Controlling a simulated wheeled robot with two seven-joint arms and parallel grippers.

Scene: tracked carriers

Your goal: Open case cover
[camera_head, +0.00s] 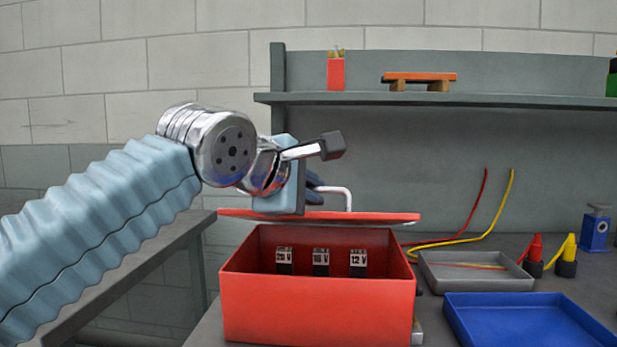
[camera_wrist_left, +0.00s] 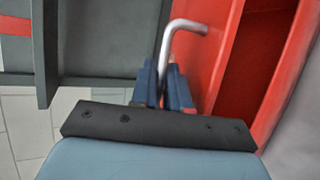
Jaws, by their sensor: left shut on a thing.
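The red case (camera_head: 318,310) stands open-topped on the bench, with several small black-and-white voltage-labelled blocks (camera_head: 320,262) inside. Its flat red cover (camera_head: 385,217) is above the case's rear rim, nearly level, with the case mouth uncovered in front. I cannot tell whether the cover touches the rim. My left gripper (camera_head: 316,190) is over the cover, shut on its pale bent handle (camera_head: 347,192). In the left wrist view the blue fingers (camera_wrist_left: 166,88) close around the handle (camera_wrist_left: 186,25), beside the red cover (camera_wrist_left: 212,45) and the open case (camera_wrist_left: 285,75). My right gripper is not in view.
A grey tray (camera_head: 475,283) and a blue tray (camera_head: 530,330) lie right of the case. Red and yellow clamps (camera_head: 550,255), wires (camera_head: 470,235) and a blue device (camera_head: 595,230) are further right. A shelf (camera_head: 440,99) runs above, behind the gripper.

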